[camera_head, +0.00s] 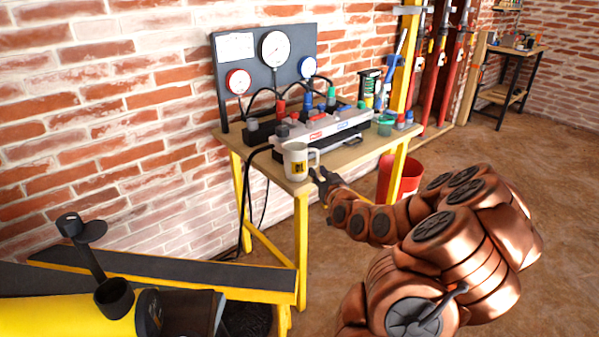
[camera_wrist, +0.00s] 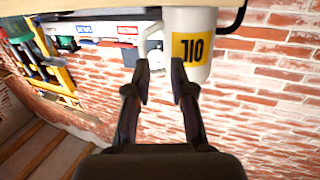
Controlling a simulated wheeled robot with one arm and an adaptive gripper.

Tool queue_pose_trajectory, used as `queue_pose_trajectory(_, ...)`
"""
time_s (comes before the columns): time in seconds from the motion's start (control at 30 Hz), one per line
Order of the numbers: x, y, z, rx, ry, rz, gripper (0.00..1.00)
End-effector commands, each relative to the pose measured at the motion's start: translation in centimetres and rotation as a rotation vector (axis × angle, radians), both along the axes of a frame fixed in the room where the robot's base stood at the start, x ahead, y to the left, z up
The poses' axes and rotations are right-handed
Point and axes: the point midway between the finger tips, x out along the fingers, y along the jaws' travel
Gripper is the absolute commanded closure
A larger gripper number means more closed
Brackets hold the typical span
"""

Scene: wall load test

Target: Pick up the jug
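The jug (camera_head: 296,163) is white with a yellow OIL label and stands upright at the front corner of the wooden workbench. Its handle is on its right side. In the wrist view, which looks upside down, the jug (camera_wrist: 198,22) is at the top, right of centre. My gripper (camera_head: 320,178) is just right of the jug, close to the handle. In the wrist view my gripper (camera_wrist: 160,68) is open, with a clear gap between its two dark fingers. The handle shows above this gap, and the right fingertip overlaps the jug's edge. I cannot tell whether they touch.
The workbench (camera_head: 283,183) has yellow legs and carries a grey manifold (camera_head: 325,128), hoses and a gauge panel (camera_head: 290,70) behind the jug. A red bucket (camera_head: 408,175) stands on the floor. A yellow machine (camera_head: 60,318) is at lower left. The floor at right is clear.

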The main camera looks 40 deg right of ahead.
Motion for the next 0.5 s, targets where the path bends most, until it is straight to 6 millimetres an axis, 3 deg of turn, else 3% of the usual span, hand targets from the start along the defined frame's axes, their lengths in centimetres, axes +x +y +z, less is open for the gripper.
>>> queue_pose_trajectory(0.17,-1.0,-2.1,0.1,-0.018,-0.054,-0.049,0.77)
queue_pose_trajectory(0.5,0.9,-3.0,0.3,-0.021,-0.058,-0.050,0.77)
